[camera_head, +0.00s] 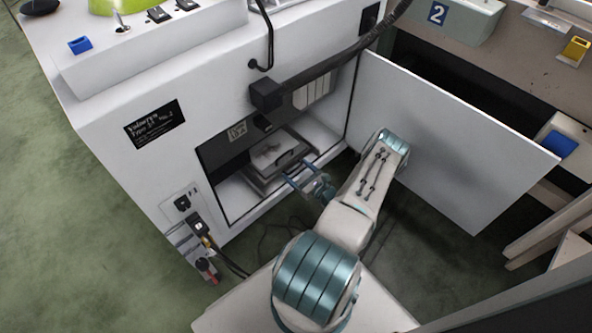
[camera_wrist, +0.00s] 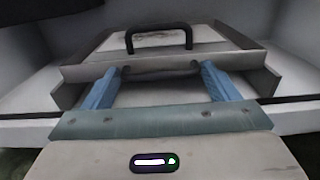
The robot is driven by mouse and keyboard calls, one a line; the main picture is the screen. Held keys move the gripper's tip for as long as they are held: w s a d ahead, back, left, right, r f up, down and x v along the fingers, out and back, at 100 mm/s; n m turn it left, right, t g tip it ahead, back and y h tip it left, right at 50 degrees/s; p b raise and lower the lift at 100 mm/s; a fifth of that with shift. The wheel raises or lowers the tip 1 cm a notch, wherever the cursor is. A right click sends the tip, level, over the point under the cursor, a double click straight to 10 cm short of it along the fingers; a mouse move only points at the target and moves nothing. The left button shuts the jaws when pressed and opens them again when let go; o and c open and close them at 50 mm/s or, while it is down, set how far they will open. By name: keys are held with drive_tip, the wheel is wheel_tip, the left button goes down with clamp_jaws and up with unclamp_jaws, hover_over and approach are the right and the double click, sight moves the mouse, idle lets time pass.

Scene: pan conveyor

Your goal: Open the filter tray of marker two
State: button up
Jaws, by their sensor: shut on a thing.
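The filter tray (camera_head: 268,184) is a grey metal tray inside the open lower compartment of the white machine. It fills the upper middle of the wrist view (camera_wrist: 78,73). A black arched handle (camera_wrist: 160,30) stands on the pale plate in the tray, and a dark bar handle (camera_wrist: 160,68) runs along its front wall. My gripper (camera_head: 300,172) is at the front of the tray. In the wrist view, its two blue fingers (camera_wrist: 160,72) are at either end of the front handle, shut on it. The exact finger contact is partly hidden.
The white machine (camera_head: 110,110) has a black nameplate (camera_head: 154,124). Its white door (camera_head: 450,130) stands open to the right of my arm. A hose (camera_head: 330,65) crosses above the compartment.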

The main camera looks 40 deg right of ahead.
drive_tip(key=s+d, duration=0.1)
drive_tip(key=s, duration=1.8)
drive_tip(key=shift+s+d, duration=0.25)
drive_tip(key=shift+s, duration=0.15)
drive_tip(key=o, duration=1.3)
drive_tip(key=s+d+p, duration=0.1)
drive_tip(key=s+p, duration=0.1)
drive_tip(key=s, duration=1.1)
drive_tip(key=shift+s, duration=0.35)
